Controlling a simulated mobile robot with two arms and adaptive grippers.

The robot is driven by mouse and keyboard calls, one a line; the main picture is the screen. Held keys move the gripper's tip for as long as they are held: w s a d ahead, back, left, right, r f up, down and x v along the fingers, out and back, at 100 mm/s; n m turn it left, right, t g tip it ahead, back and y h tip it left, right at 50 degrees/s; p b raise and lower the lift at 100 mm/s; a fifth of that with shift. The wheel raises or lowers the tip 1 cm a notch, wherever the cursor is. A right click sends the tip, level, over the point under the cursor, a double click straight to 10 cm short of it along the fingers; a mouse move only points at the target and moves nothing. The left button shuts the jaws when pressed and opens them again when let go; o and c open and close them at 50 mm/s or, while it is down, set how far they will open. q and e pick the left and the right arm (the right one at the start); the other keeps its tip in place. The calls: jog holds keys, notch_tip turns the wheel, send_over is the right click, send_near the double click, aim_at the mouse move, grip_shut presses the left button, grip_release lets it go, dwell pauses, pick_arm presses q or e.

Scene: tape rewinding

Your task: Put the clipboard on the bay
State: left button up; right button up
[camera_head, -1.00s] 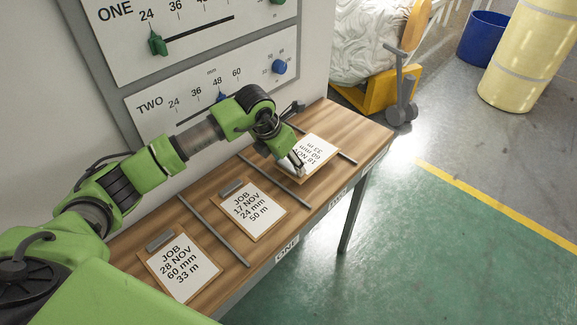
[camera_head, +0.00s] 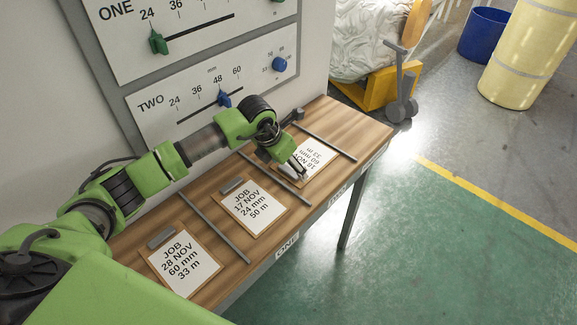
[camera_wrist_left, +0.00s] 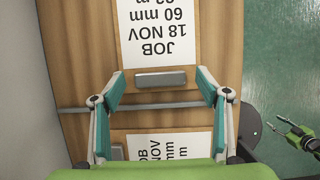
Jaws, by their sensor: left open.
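The clipboard marked 18 NOV, 60 mm (camera_head: 322,158) lies on the bench between two grey divider strips, its text upside down in the head view. It also shows in the left wrist view (camera_wrist_left: 160,38), its grey clip (camera_wrist_left: 161,79) towards me near a divider. My left gripper (camera_head: 300,172) is at its near edge in the head view. The bay's front label (camera_head: 335,197) is small and hard to read. My right gripper (camera_wrist_left: 290,134) shows small at the right.
Clipboards marked 17 NOV (camera_head: 250,207) and 28 NOV (camera_head: 183,263) lie in neighbouring spaces. Divider strips (camera_head: 214,228) split the wooden bench (camera_head: 349,121). Green floor (camera_head: 420,250) is clear in front.

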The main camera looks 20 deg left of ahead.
pick_arm(q)
jog(key=b+v, duration=0.2)
jog(key=v, duration=0.9)
jog(key=shift+r, duration=0.3)
